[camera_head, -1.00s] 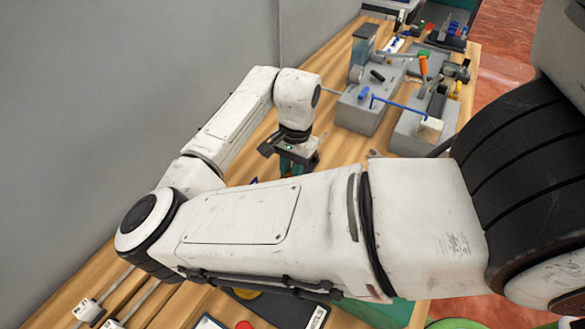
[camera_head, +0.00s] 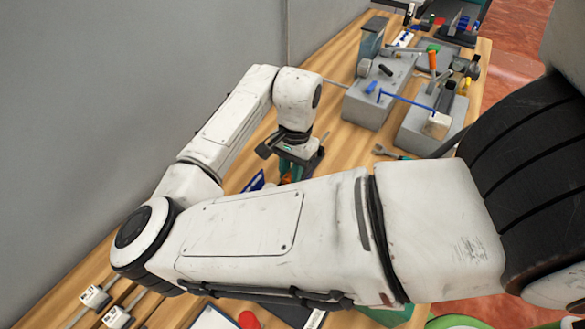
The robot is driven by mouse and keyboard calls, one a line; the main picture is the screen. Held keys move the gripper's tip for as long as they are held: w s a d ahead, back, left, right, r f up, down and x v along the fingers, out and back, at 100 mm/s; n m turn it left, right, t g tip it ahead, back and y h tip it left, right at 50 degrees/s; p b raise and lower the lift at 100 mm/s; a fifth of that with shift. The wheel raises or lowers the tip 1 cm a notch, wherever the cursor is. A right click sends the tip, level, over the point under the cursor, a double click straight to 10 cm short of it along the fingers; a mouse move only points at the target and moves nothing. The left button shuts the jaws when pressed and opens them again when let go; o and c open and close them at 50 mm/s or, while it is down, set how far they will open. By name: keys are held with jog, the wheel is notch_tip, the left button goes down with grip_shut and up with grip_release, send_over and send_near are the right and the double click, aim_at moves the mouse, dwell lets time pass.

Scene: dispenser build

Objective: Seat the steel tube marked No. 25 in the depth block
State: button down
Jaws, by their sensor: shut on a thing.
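My gripper (camera_head: 291,170) is dark with teal parts and hangs low over the wooden bench, mid-picture, partly behind my forearm. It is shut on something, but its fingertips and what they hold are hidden. Two thin steel rods with white tags lie at the lower left, one tag (camera_head: 94,296) above the other (camera_head: 116,316). The tag marks are too small to read surely, and I cannot pick out No. 25. Two grey blocks stand at the upper right, a rear one (camera_head: 366,108) and a front one (camera_head: 415,138). I cannot tell whether either is the depth block.
A blue rod (camera_head: 408,100) ends at a white cube (camera_head: 437,125) over the front grey block. A wrench-like tool (camera_head: 390,153) lies nearby. A dark blue item (camera_head: 256,182) lies left of my gripper. The grey wall (camera_head: 130,90) bounds the bench's left side.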

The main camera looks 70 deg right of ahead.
aim_at(288, 178)
jog(key=shift+w+a, duration=0.15)
jog(key=shift+a, duration=0.55)
jog(key=c, duration=0.6)
grip_release()
jog(key=shift+r+p, duration=3.2)
jog(key=shift+r, duration=0.35)
jog(key=shift+f, duration=0.1)
